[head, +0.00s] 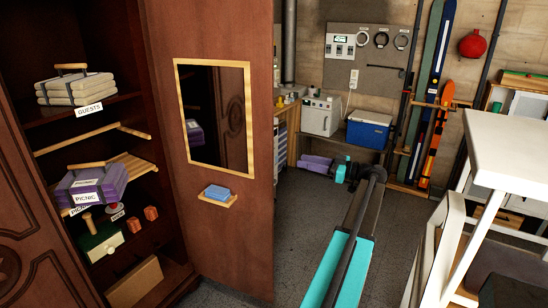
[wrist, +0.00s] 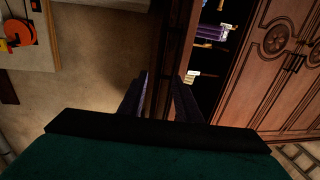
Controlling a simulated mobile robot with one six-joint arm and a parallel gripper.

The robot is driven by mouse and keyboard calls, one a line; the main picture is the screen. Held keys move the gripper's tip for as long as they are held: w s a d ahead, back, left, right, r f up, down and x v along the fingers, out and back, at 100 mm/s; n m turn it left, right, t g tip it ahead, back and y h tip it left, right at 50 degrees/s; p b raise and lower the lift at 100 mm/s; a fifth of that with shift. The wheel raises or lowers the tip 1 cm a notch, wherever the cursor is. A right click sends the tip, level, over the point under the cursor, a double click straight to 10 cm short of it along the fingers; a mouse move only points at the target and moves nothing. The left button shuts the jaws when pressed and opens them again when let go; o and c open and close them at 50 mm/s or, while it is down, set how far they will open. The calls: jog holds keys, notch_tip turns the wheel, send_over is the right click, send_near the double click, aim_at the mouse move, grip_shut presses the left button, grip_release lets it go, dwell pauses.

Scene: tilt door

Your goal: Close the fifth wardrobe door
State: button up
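The open wardrobe door (head: 245,150) stands swung out from the dark wooden wardrobe (head: 15,170) in the head view. Its inner face shows a light-framed mirror (head: 222,118) and a small ledge. In the wrist view the open door (wrist: 176,55) appears nearly edge-on ahead of my gripper (wrist: 164,76). The gripper's two dark fingers are spread with a gap between them, and nothing is visibly held. I cannot tell whether the fingers touch the door. In the head view my turquoise arm reaches forward, right of the door and apart from it in the picture.
Shelves in the wardrobe hold folded blankets (head: 75,88) and purple picnic bundles (head: 95,182). A white table (head: 510,145) stands close on the right. A blue cooler (head: 368,130) and skis (head: 434,80) are at the back wall.

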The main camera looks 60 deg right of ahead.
jog(key=w+a+p, duration=0.1)
jog(key=w+p, duration=0.3)
jog(key=w, duration=0.9)
jog(key=shift+a, duration=0.3)
jog(key=shift+w, duration=0.1)
jog(key=shift+c, duration=0.4)
grip_shut()
